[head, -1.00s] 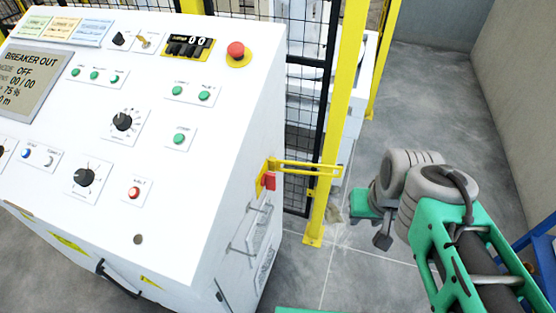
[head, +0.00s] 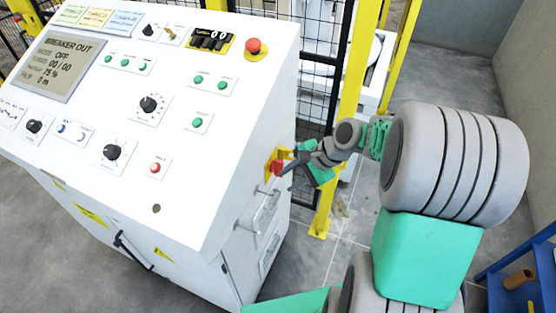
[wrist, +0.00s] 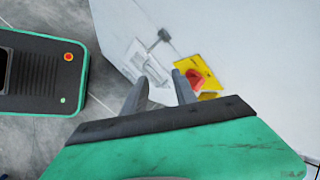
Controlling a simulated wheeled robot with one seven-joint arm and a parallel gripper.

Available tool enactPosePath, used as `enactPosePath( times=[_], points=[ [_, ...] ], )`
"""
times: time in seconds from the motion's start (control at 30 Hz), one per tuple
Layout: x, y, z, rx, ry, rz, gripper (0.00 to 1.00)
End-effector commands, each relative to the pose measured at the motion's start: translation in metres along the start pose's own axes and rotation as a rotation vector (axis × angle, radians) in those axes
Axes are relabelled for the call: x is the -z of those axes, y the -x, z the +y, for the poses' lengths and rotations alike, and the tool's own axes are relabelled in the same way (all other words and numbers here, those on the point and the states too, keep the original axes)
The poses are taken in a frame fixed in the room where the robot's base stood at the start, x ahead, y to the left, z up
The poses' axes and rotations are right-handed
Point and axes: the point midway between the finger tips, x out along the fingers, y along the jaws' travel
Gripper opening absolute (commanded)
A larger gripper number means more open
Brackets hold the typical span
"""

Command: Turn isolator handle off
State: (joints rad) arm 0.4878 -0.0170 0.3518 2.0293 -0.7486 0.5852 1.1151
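The isolator handle (head: 276,168) is a small red knob on a yellow plate on the right side of the white control cabinet. In the wrist view, the red handle (wrist: 195,79) sits on its yellow plate (wrist: 211,68), just right of the right fingertip. My gripper (head: 291,166) is close beside the handle in the head view. In the wrist view, my gripper (wrist: 157,86) has its two grey fingers spread, with nothing between them. The handle is outside the fingers. I cannot tell whether the right finger touches it.
The white cabinet (head: 185,160) has a sloped panel with several knobs and buttons, and a red emergency stop (head: 254,46). A grey pull handle (head: 264,209) is on its side below the isolator. A yellow fence post (head: 348,95) with black mesh stands behind my gripper.

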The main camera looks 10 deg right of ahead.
Motion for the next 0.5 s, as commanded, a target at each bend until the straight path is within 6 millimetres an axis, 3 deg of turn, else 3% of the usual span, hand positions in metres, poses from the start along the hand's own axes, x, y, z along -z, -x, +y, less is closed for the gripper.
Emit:
enactPosePath(
  times=[0.03,0.1,0.2,0.37,0.5],
  points=[
    [0.018,-0.002,-0.003,0.078,-0.24,-0.085,0.34],
    [0.036,-0.002,-0.008,0.183,-0.532,-0.211,0.34],
    [0.055,0.006,-0.011,0.29,-0.837,-0.372,0.34],
    [0.064,0.011,-0.014,0.348,-1.025,-0.496,0.34],
    [0.057,-0.007,-0.025,0.344,-1.029,-0.501,0.34]
  ],
)
